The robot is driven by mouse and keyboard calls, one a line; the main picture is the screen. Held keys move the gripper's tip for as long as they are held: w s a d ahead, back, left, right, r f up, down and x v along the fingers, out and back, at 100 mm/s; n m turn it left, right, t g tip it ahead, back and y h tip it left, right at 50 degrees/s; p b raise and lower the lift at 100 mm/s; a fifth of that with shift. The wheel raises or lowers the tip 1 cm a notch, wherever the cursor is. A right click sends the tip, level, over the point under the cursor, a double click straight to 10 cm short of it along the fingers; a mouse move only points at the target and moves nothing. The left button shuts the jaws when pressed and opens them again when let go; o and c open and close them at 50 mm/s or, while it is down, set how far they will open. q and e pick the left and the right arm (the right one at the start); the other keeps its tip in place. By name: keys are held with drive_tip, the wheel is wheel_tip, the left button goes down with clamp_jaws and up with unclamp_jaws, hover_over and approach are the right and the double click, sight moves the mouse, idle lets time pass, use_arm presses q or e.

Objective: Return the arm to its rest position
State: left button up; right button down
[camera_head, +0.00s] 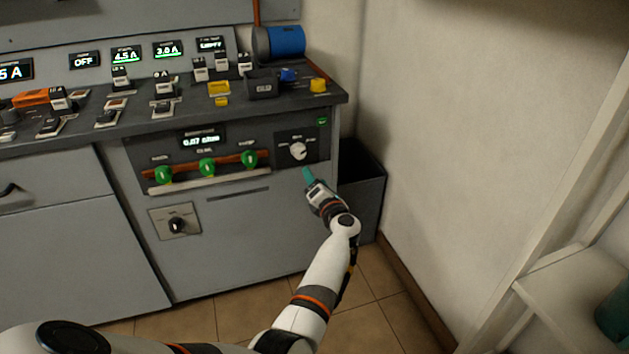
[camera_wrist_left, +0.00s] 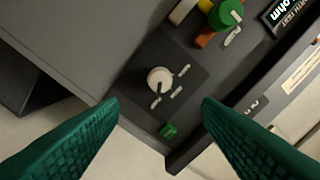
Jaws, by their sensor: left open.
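My left arm reaches up from the bottom of the head view. Its gripper (camera_head: 309,180) is in front of the cabinet's right side, just below a white rotary knob (camera_head: 298,151) on a dark panel. In the left wrist view, the two green fingers (camera_wrist_left: 160,135) are wide apart with nothing between them. My right gripper is in neither view.
The grey cabinet (camera_head: 240,235) carries green knobs (camera_head: 207,167) and a lower black knob (camera_head: 177,225). Its worktop holds several switches and a blue cylinder (camera_head: 286,41). A dark bin (camera_head: 365,195) stands between cabinet and wall (camera_head: 480,130). A pale shelf (camera_head: 570,285) is at right. Tiled floor (camera_head: 385,325) is open.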

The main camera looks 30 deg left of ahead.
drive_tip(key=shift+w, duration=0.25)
